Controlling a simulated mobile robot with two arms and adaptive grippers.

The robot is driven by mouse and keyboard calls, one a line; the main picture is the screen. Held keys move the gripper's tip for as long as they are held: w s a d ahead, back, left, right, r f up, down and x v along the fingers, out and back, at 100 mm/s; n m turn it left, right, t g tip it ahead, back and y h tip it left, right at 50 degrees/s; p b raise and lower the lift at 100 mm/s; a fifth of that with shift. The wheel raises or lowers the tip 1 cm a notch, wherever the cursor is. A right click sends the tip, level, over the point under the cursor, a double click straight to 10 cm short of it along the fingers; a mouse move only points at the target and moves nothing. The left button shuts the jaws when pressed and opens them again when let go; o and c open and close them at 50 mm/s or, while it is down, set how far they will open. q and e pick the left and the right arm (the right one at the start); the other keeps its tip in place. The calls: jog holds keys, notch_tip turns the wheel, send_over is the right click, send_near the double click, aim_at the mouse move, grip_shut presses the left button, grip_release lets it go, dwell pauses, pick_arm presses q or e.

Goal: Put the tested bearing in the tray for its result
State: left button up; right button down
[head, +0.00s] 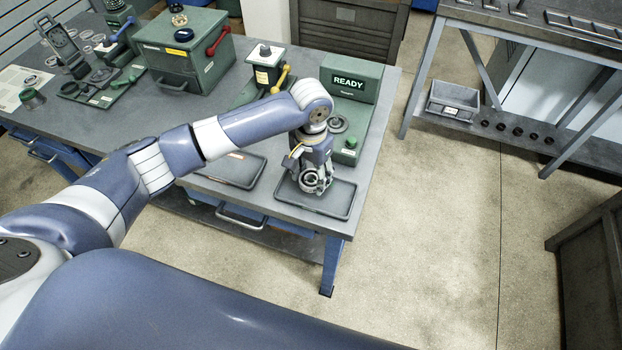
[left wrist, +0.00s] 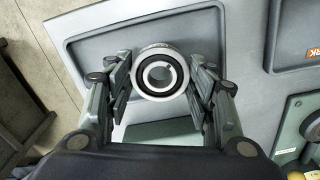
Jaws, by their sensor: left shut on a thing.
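The bearing is a metal ring with a dark seal. It shows clearly in the left wrist view (left wrist: 160,94) and small in the head view (head: 311,179). My left gripper (head: 314,184) is shut on it, with one finger on each side, as the left wrist view (left wrist: 160,82) shows. The gripper points down over the right-hand dark tray (head: 342,207) at the table's front corner. I cannot tell whether the bearing touches the tray floor. A second tray (head: 240,170) lies to the left, partly behind my arm, with an orange label. The green tester (head: 350,85) reads READY.
Small fixtures and rings fill the table's far left. A grey rack (head: 500,35) stands at the right, with open floor between.

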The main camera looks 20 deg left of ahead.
pick_arm(q)
notch_tip(320, 180, down, 2)
jog(key=shift+s+f+p, duration=0.1)
jog(key=shift+p, duration=0.35)
jog(key=shift+f, duration=0.6)
pick_arm(e)
jog(key=shift+w+d+r, duration=0.6)
jog(key=shift+w+r, duration=0.05)
jog(key=shift+w, duration=0.05)
pick_arm(q)
jog(key=o, duration=1.2)
jog(key=shift+r, duration=0.1)
notch_tip(320, 180, up, 12)
jog(key=b, duration=0.3)
pick_arm(e)
jog(key=f, duration=0.3)
jog(key=shift+s+a, duration=0.15)
jog(key=shift+a, duration=0.15)
